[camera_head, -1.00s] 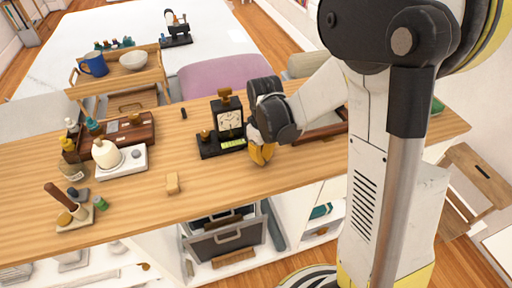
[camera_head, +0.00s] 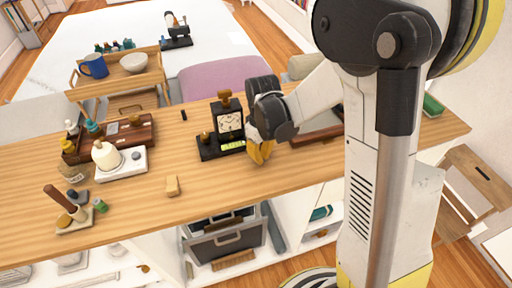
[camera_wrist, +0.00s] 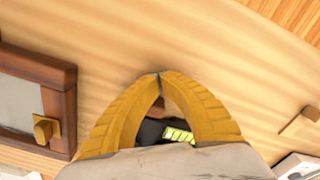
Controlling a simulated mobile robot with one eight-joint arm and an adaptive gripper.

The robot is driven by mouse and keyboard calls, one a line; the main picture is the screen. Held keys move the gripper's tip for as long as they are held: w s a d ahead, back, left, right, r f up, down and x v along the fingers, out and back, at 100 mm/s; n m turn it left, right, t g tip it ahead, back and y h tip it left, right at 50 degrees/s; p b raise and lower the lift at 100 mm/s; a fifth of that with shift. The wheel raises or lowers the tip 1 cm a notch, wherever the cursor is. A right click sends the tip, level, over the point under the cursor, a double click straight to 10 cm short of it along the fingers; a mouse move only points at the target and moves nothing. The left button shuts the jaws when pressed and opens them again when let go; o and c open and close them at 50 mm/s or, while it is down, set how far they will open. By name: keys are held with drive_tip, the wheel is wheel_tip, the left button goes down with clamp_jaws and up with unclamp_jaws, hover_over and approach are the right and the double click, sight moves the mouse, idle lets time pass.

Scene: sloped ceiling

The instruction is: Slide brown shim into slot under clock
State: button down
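The black clock (camera_head: 229,122) stands upright on a black base (camera_head: 210,153), with a yellow-green label along its front. My gripper (camera_head: 261,162) points down just right of the base, low over the counter. In the wrist view its yellow fingers (camera_wrist: 160,75) meet at the tips, and nothing shows clamped between them. Through the gap behind the tips I see part of the dark base with its label (camera_wrist: 178,135) and a small brown piece (camera_wrist: 158,103). I cannot tell whether that piece is the shim. The slot is not visible.
The counter's front middle is clear.

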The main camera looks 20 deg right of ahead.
drive_tip(key=shift+w, duration=0.65)
drive_tip(key=shift+r, duration=0.1)
drive_tip(key=shift+s+r+p, duration=0.5)
drive_tip(key=shift+r+p, duration=0.35)
drive_tip(key=shift+r, duration=0.3)
drive_tip(key=shift+s+r+p, duration=0.5)
drive_tip(key=shift+r+p, duration=0.3)
drive_tip(key=shift+r, duration=0.3)
drive_tip(key=shift+s+r+p, duration=0.5)
drive_tip(key=shift+r+p, duration=0.35)
drive_tip(key=shift+r, duration=0.3)
drive_tip(key=shift+r, duration=0.3)
drive_tip(key=s+r+m+t, duration=0.6)
drive_tip(key=s+r, duration=0.6)
drive_tip(key=r, duration=0.2)
drive_tip(key=shift+s+r+t, duration=0.15)
drive_tip(key=shift+r+t, duration=0.2)
drive_tip(key=shift+t, duration=0.25)
